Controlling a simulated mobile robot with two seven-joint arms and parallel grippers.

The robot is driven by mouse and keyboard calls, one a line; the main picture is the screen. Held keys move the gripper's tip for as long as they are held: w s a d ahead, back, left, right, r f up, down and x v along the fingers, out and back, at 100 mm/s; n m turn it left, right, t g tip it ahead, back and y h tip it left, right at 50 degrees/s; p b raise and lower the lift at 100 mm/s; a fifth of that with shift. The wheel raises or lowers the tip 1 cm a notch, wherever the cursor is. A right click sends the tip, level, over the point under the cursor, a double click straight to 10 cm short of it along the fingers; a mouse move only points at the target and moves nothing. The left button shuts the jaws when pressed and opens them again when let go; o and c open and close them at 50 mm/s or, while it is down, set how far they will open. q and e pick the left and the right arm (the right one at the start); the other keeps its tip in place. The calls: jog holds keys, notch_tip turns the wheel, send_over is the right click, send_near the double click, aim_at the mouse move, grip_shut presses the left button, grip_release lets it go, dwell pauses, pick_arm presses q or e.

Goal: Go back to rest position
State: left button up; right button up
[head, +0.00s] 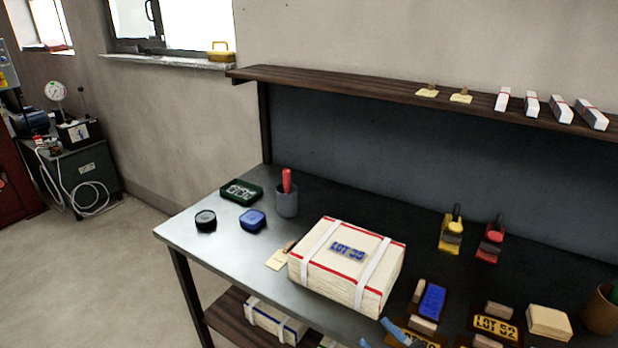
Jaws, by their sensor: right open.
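A folded cream cloth bundle (345,267) with red edging, two white straps and a blue "LOT 59" marking sits on the grey workbench (215,240). My right gripper (374,332) shows only in part at the bottom edge, as light blue fingertips just in front of the bundle's lower right. Its fingers are apart, with nothing seen between them. The rest of it is cut off by the frame. My left gripper is not in view.
A blue container (252,220), a black round tin (205,220), a green box (241,192) and a grey cup (287,202) stand at the left. Stamps and blocks, including a "LOT 52" plate (496,327), crowd the right. A shelf (400,93) runs above the back.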

jog(key=s+d+f+m+g+h+p, duration=0.1)
jog(key=s+d+f+m+g+h, duration=0.2)
jog(key=s+f+m+h, duration=0.5)
jog(key=s+d+f+m+g+h, duration=0.35)
jog(key=s+f, duration=0.25)
jog(key=f, duration=0.5)
pick_arm(q)
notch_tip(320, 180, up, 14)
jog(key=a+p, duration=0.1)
jog(key=p, duration=1.4)
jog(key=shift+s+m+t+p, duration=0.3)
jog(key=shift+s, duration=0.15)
pick_arm(e)
notch_tip(320, 180, up, 13)
jog(key=t, duration=0.1)
jog(key=shift+d+r+n, duration=0.15)
jog(key=shift+d+n, duration=0.15)
jog(key=shift+n, duration=0.05)
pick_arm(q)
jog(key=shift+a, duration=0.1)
pick_arm(e)
jog(key=shift+w+t, duration=0.1)
jog(key=shift+t, duration=0.15)
